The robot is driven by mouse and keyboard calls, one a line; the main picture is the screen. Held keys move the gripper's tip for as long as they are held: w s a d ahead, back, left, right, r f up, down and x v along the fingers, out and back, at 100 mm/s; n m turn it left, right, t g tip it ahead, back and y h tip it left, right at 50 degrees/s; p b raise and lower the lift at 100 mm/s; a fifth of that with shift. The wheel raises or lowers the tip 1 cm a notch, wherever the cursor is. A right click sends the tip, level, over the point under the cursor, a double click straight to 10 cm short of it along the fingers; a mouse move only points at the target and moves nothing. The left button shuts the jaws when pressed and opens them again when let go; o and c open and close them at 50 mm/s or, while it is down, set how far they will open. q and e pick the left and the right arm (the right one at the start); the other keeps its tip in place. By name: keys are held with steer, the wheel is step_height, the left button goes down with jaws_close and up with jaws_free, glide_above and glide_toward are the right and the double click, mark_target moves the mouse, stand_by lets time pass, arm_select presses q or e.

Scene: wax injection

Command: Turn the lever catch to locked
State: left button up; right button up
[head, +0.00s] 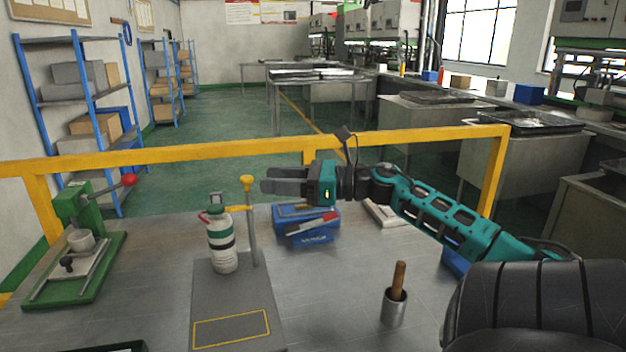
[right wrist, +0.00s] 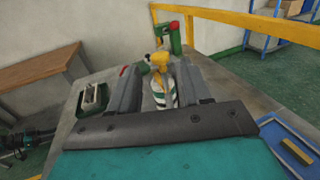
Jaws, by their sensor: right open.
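A white and green flask (head: 222,240) stands upright on a grey base plate (head: 205,300), with a red part at its neck. Beside it rises a thin grey post (head: 252,235) with a yellow knob on top (head: 247,182) and a yellow arm (head: 238,208) reaching towards the flask's neck. This yellow piece looks like the lever catch; its exact setting cannot be told. My right gripper (head: 267,180) is open, level with the knob and just right of it in the head view. In the right wrist view the yellow part (right wrist: 158,62) shows between the fingers, apparently untouched. Dark parts of my left arm (right wrist: 32,140) show there too.
A green press (head: 85,215) with a red-balled lever stands left. A blue box (head: 305,225) lies behind the post, and a metal cup with a wooden-handled tool (head: 394,308) stands at front right. A yellow rail (head: 210,150) runs behind the table. The table between plate and cup is clear.

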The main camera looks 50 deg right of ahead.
steer(key=v, duration=0.6)
steer(key=shift+s+d, duration=0.15)
steer(key=shift+s, duration=0.1)
stand_by(0.3)
